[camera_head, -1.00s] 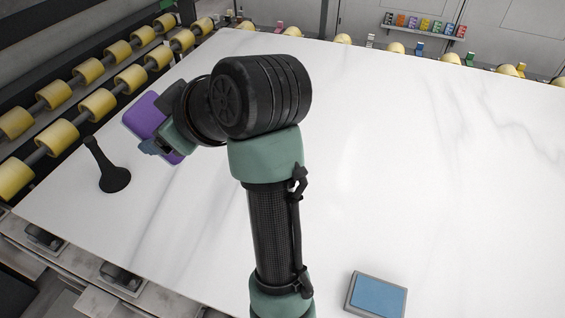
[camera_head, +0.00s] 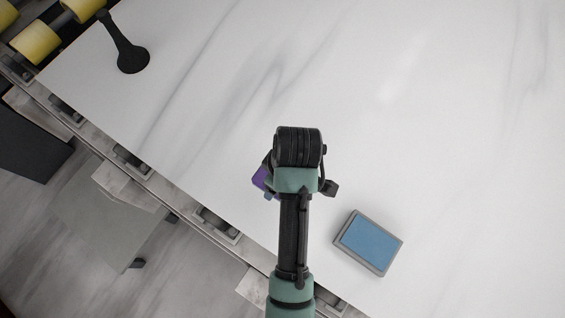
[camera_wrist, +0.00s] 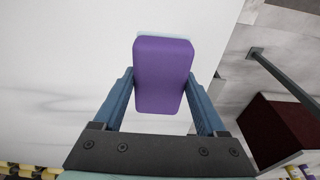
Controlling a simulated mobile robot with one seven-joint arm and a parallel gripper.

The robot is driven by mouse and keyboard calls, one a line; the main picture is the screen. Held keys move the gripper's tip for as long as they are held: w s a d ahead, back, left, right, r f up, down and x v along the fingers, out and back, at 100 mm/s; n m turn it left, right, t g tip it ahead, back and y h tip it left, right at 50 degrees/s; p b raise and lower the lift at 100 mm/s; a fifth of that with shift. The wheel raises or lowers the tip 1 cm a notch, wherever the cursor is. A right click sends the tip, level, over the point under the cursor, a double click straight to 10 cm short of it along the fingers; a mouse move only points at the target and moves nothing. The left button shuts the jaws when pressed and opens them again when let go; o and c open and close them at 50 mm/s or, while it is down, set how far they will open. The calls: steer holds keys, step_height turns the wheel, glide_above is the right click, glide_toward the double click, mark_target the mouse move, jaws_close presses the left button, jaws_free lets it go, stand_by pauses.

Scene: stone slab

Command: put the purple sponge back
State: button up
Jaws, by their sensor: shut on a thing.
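My gripper (camera_wrist: 160,78) is shut on the purple sponge (camera_wrist: 162,60), with one blue finger against each long side in the wrist view. The sponge is a rounded rectangular block, with a pale bluish edge at its far end. In the head view only a small purple part of the sponge (camera_head: 260,179) shows to the left of my wrist; my arm hides the rest. It is over the white slab near the front edge. A grey-rimmed rectangular tray (camera_head: 338,241) with a blue inside lies on the slab, to the right of my arm and apart from the sponge.
Yellow rollers (camera_head: 34,43) line the far left. The slab's front edge runs diagonally at lower left, with floor beyond.

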step_height(320, 180, down, 9)
steer(key=shift+r, duration=0.1)
stand_by(0.3)
steer(key=o, duration=1.1)
steer(key=shift+o, duration=0.2)
